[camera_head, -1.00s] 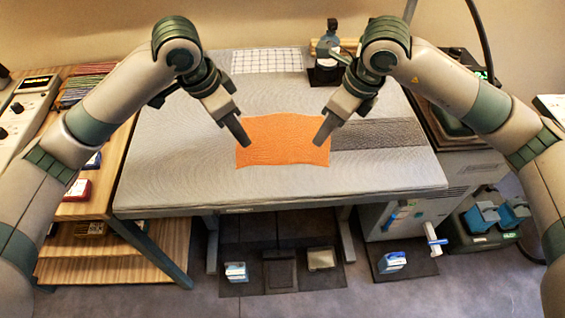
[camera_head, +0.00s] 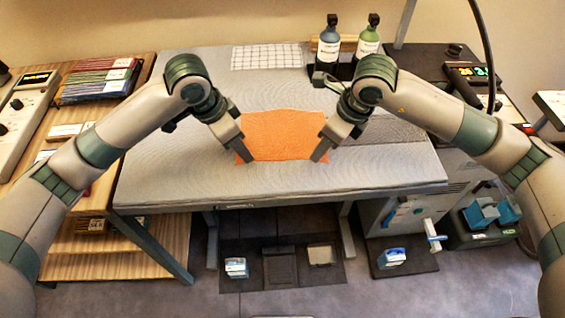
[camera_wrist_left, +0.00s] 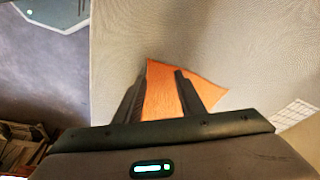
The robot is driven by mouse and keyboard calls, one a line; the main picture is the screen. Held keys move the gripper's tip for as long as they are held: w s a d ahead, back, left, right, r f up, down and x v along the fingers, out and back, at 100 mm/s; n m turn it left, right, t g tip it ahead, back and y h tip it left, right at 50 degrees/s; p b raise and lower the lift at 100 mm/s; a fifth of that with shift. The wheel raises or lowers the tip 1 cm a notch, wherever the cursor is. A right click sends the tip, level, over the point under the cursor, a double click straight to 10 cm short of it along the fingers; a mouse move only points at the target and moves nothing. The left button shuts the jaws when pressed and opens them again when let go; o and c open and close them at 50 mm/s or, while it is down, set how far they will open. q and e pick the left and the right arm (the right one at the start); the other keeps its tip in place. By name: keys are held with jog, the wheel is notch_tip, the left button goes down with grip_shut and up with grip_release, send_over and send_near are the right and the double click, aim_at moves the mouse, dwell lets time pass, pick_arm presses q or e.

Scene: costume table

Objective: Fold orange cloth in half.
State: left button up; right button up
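The orange cloth (camera_head: 285,135) lies spread out on the grey-covered table, with a slightly wavy outline. My left gripper (camera_head: 246,157) is at its near left corner in the head view. In the left wrist view the left gripper (camera_wrist_left: 161,73) has its two fingers apart, with part of the cloth (camera_wrist_left: 165,92) showing between and beyond them. I cannot tell whether the fingers touch it. My right gripper (camera_head: 317,156) is at the cloth's near right corner. Its finger gap is not clear from this angle.
A dark grey mat (camera_head: 385,131) lies right of the cloth. A white grid sheet (camera_head: 265,57) and two bottles (camera_head: 330,45) (camera_head: 367,40) are at the back. The table (camera_head: 180,175) is clear left of and in front of the cloth.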

pick_arm(q)
jog(key=shift+f, duration=0.3)
pick_arm(e)
jog(key=shift+f, duration=0.3)
pick_arm(q)
jog(key=shift+f, duration=0.1)
pick_arm(e)
jog(key=shift+f, duration=0.1)
pick_arm(q)
jog(key=shift+c, duration=0.6)
pick_arm(e)
jog(key=shift+c, duration=0.6)
pick_arm(q)
grip_shut()
pick_arm(e)
grip_shut()
jog(key=shift+r, duration=0.2)
